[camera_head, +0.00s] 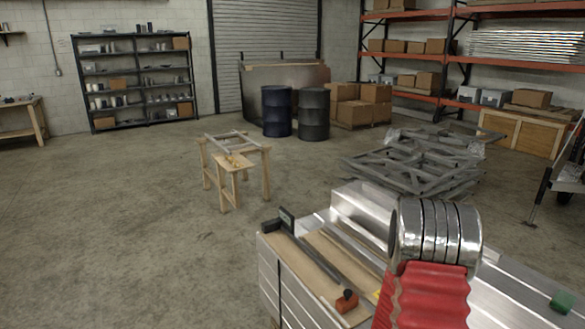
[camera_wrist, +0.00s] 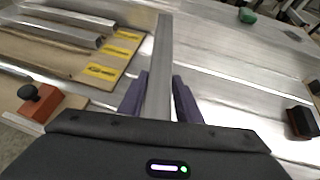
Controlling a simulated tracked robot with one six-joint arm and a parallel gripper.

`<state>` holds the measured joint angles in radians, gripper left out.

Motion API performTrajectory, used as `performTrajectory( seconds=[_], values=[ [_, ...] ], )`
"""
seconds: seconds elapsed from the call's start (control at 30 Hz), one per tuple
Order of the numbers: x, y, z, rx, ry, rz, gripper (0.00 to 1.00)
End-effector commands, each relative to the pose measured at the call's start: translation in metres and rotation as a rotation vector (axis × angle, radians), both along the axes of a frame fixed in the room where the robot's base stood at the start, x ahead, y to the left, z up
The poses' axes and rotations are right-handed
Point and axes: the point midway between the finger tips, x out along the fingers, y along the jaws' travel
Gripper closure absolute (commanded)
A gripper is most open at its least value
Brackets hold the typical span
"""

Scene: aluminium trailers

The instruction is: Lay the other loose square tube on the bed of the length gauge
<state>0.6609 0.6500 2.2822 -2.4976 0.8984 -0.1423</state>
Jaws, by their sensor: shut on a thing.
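My gripper (camera_wrist: 160,79) is shut on a long grey square tube (camera_wrist: 162,48) in the wrist view. The tube points away from me between the two purple fingers, above the shiny metal bench top (camera_wrist: 225,70). To its left, two metal lengths (camera_wrist: 65,33) lie on a brown board (camera_wrist: 85,72) with yellow labels. An orange block with a black knob (camera_wrist: 38,98) is at the lower left. In the head view, an orange block (camera_head: 346,302) sits by a long dark bar (camera_head: 318,262) on the bench. I cannot tell for certain which part is the gauge bed.
A dark red block (camera_wrist: 301,122) is at the right and a green object (camera_wrist: 247,14) at the far edge in the wrist view. Beyond the bench are stacked metal frames (camera_head: 415,165), a wooden trestle (camera_head: 235,160) and two drums (camera_head: 313,113).

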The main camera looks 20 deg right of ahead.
Motion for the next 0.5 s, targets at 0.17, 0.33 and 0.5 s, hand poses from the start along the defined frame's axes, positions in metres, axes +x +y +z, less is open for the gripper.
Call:
performTrajectory(
  seconds=[0.17,0.33,0.5],
  values=[
    [0.039,0.048,0.021,-0.003,-0.003,0.121,1.0],
    [0.069,0.094,0.039,-0.004,-0.003,0.228,1.0],
    [0.094,0.142,0.056,-0.003,-0.004,0.331,1.0]
  ],
)
